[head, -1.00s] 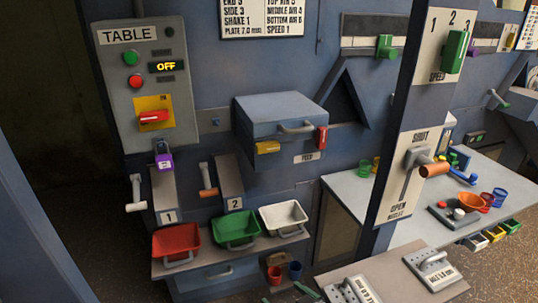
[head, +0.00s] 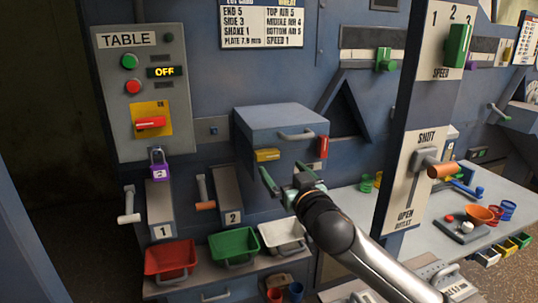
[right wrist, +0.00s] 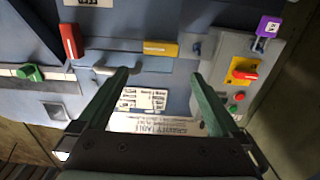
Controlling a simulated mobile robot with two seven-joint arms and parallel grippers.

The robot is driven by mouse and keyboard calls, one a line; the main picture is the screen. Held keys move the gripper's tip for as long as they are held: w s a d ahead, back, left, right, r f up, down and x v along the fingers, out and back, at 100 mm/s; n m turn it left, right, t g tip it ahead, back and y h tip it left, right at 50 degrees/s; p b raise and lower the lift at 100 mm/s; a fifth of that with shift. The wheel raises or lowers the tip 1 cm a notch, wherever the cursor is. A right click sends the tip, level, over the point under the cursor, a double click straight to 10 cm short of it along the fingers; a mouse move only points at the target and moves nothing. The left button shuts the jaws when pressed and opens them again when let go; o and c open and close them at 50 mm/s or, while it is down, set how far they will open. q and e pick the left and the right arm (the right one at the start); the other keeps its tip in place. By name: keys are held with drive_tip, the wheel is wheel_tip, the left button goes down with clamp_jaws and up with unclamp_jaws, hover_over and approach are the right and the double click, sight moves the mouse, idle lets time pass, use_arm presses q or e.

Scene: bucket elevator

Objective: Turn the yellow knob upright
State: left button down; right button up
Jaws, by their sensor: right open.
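The yellow knob (head: 267,155) is on the front of the blue-grey box, below its left corner, and lies lengthwise level. It also shows in the right wrist view (right wrist: 160,49), between and beyond the fingertips. My right gripper (head: 284,172) is open and empty, its green fingers spread just below and in front of the knob. In the right wrist view my right gripper (right wrist: 161,74) has clear space between its fingers and the knob; no contact shows. My left gripper is not in view.
A red knob (head: 323,147) stands upright on the box's right corner, with a grey drawer handle (head: 296,135) between the knobs. Red (head: 170,261), green (head: 234,246) and white (head: 283,236) bins sit below. A post with levers (head: 418,160) stands right of my arm.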

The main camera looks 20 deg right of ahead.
sight(268, 153)
drive_tip(key=w, duration=1)
drive_tip(key=shift+a+p, duration=0.2)
drive_tip(key=shift+p, duration=0.2)
drive_tip(key=shift+c, duration=0.2)
drive_tip(key=c, duration=1.2)
